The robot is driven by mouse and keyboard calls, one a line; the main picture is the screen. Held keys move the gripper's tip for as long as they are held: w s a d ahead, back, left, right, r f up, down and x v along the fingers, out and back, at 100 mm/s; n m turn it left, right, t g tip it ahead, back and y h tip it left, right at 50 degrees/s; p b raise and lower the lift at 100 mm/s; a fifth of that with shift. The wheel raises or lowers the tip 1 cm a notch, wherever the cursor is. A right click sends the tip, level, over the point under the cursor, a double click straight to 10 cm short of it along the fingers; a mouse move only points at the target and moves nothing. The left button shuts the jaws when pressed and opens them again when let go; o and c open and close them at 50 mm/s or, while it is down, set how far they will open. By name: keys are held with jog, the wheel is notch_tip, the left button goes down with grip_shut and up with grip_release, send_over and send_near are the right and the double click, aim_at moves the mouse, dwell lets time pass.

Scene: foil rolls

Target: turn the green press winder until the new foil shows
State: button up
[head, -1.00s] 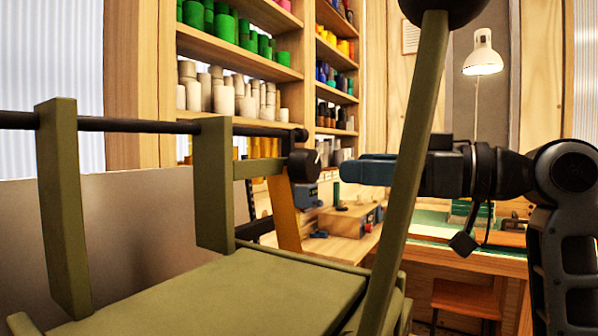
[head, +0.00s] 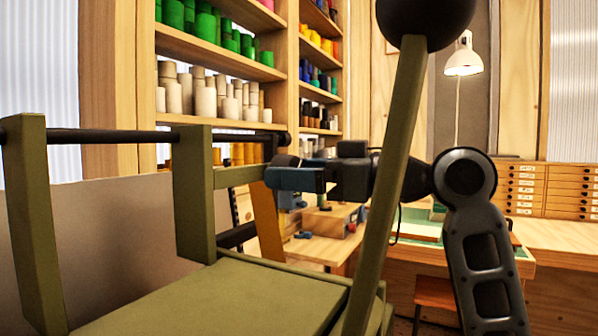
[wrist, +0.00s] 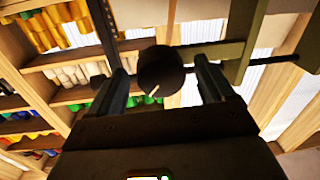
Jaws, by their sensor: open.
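The olive green press (head: 195,300) fills the lower left of the head view. A dark rod (head: 100,136) runs across its upright posts. Its winder, a round black knob (wrist: 162,72) with a pale pointer mark, shows in the wrist view. My gripper (wrist: 160,66) is open, with one finger on each side of the knob. I cannot tell if either finger touches it. In the head view my gripper (head: 288,177) largely hides the knob. A plain grey-brown sheet (head: 95,240) hangs behind the posts; I cannot tell if it is foil.
A slanted green lever (head: 398,170) with a black ball (head: 425,18) stands in front of my arm. An orange-brown strip (head: 267,222) hangs below the knob. Shelves of coloured rolls (head: 215,50) stand behind. A workbench and lamp (head: 463,58) are at right.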

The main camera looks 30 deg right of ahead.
jog(key=c, duration=1.1)
jog(key=shift+o, duration=0.2)
jog(key=shift+f+m+p, duration=0.1)
jog(key=shift+m+p, duration=1.65)
jog(key=shift+m, duration=0.75)
jog(key=o, duration=1.1)
jog(key=shift+c, duration=0.2)
jog(key=b+v, duration=0.1)
jog(key=v, duration=0.7)
jog(key=shift+b, duration=0.4)
jog(key=shift+f, duration=0.15)
